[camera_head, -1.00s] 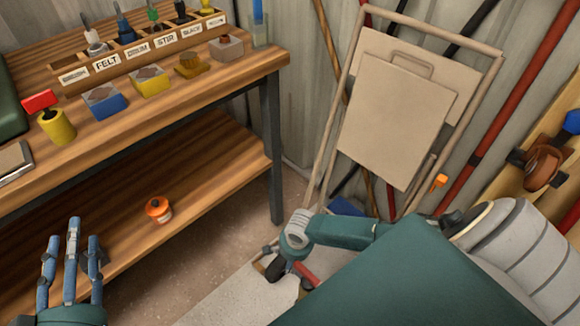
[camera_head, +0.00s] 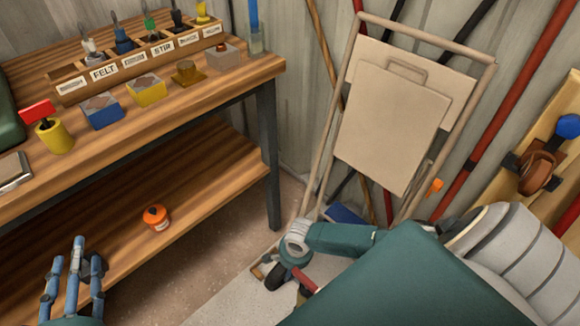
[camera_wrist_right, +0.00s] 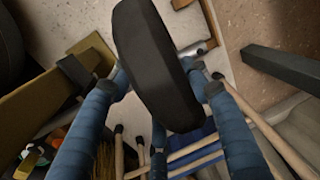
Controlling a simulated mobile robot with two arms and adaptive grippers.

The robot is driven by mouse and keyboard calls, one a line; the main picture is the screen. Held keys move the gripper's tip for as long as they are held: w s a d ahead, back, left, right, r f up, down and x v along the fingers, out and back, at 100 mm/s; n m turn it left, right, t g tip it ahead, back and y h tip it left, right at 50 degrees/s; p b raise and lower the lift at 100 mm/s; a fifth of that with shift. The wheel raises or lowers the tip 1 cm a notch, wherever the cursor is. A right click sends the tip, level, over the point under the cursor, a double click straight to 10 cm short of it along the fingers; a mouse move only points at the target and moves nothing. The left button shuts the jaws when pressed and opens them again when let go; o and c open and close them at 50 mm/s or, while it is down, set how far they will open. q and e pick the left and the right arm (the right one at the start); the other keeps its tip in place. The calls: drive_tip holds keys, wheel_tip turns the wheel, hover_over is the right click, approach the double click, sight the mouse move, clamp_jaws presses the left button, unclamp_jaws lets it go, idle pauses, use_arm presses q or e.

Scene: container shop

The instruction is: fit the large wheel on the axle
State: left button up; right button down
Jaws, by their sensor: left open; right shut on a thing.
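My right gripper (camera_wrist_right: 158,85) is shut on a thick black wheel (camera_wrist_right: 158,65), seen close up in the right wrist view. In the head view this gripper is mostly hidden behind my own arm, with a dark part of the wheel (camera_head: 272,275) showing low in the picture. I cannot make out the axle for certain, and the wheel's hub faces away from view. My left gripper (camera_head: 75,270) is open and empty at the lower left of the head view, in front of the workbench's lower shelf.
The wooden workbench (camera_head: 150,125) carries labelled tool slots and small tubs. An orange-lidded jar (camera_head: 156,217) stands on its lower shelf. A tan folding frame with boards (camera_head: 385,130) leans at the wall. Poles and a yellowish plank (camera_wrist_right: 60,90) lie around the right gripper.

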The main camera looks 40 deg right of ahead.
drive_tip(key=c, duration=0.8)
unclamp_jaws()
drive_tip(key=r, duration=0.4)
drive_tip(key=s+r, duration=0.1)
drive_tip(key=r, duration=0.7)
drive_tip(key=shift+s+d, duration=0.1)
drive_tip(key=shift+s, duration=0.25)
